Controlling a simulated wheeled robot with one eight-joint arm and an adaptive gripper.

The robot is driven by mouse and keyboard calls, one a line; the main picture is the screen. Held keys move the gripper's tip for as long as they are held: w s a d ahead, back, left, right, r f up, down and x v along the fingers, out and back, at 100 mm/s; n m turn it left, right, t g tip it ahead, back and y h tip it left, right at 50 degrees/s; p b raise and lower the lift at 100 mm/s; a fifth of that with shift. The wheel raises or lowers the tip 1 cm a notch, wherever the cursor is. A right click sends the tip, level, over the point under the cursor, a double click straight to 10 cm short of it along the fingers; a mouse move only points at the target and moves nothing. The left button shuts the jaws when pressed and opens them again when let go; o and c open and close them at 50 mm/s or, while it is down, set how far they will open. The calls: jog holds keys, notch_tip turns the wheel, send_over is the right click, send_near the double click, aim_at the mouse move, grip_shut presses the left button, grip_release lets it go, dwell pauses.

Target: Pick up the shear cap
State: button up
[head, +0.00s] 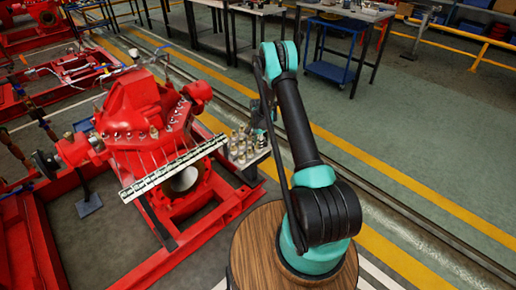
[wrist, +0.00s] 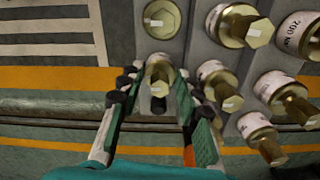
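Several brass hex-ended pieces with white printed collars stand on a grey plate (wrist: 186,22); I take these to be the shear caps. One shear cap (wrist: 159,70) is between the two fingers of my gripper (wrist: 157,84) in the wrist view. The fingers are spread, one on each side of it, and narrow gaps seem to show; contact is not clear. In the head view the caps (head: 240,146) are small, and my gripper is mostly hidden among dark parts beside them.
Other caps stand close to the right finger, one (wrist: 260,138) nearest and another labelled 200 NM (wrist: 297,35). A red pump machine (head: 145,110) and a black-and-white strip (head: 175,165) lie left of the caps. Open floor (head: 400,150) is at right.

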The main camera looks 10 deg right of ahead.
jog(key=c, duration=0.3)
jog(key=shift+r, duration=0.1)
jog(key=shift+c, duration=0.2)
notch_tip(320, 180, up, 20)
jog(key=shift+f, duration=0.1)
dwell(0.4)
